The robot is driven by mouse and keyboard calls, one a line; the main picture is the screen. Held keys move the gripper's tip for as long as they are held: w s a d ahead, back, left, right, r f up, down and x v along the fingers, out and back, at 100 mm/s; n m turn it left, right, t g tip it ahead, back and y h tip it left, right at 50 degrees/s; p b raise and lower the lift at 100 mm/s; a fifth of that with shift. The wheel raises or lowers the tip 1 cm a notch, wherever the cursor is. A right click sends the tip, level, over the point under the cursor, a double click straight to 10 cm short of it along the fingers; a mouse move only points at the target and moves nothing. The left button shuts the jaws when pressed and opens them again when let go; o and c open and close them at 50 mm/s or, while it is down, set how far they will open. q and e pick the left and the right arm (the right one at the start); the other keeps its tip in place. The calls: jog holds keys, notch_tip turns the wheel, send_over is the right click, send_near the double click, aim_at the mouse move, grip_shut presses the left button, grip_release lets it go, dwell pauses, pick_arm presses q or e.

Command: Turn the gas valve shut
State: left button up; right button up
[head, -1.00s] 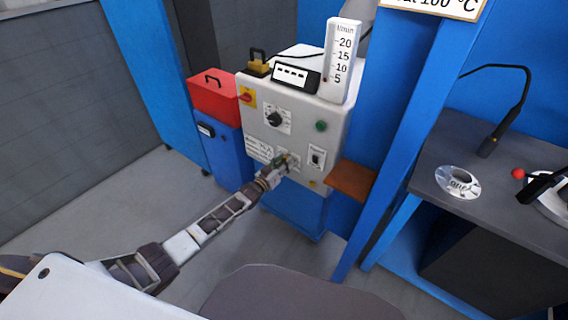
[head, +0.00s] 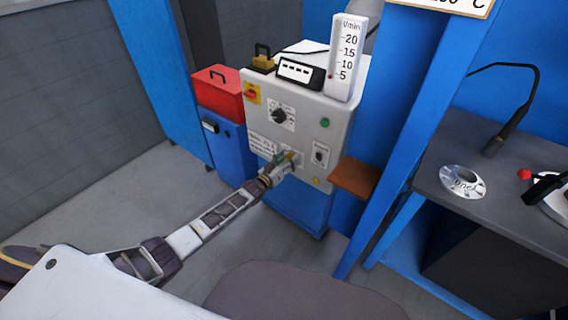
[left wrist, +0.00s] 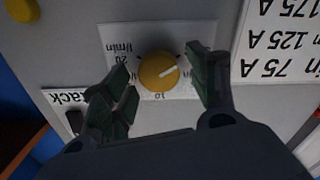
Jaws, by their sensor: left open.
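The gas valve is a round yellow knob (left wrist: 158,72) with a pale pointer line, on a white l/min scale plate (left wrist: 115,38) in the left wrist view. My left gripper (left wrist: 160,88) is open, with one green-padded finger on each side of the knob; I cannot tell whether either pad touches it. In the head view my left gripper (head: 286,163) is at the lower front of the grey machine (head: 338,115) and hides the knob. A flow gauge (head: 346,58) with a small red mark near 5 stands on top of the machine. My right gripper is not in view.
The panel also has a black dial (head: 280,116), a green button (head: 325,123) and a black switch (head: 320,155). A brown shelf (head: 354,177) juts out at the machine's right. A red toolbox (head: 218,92) stands left. A dark bench (head: 440,180) is at the right.

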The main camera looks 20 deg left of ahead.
pick_arm(q)
jog(key=shift+v, duration=0.9)
jog(key=v, duration=1)
jog(key=shift+s, duration=0.1)
dwell(0.4)
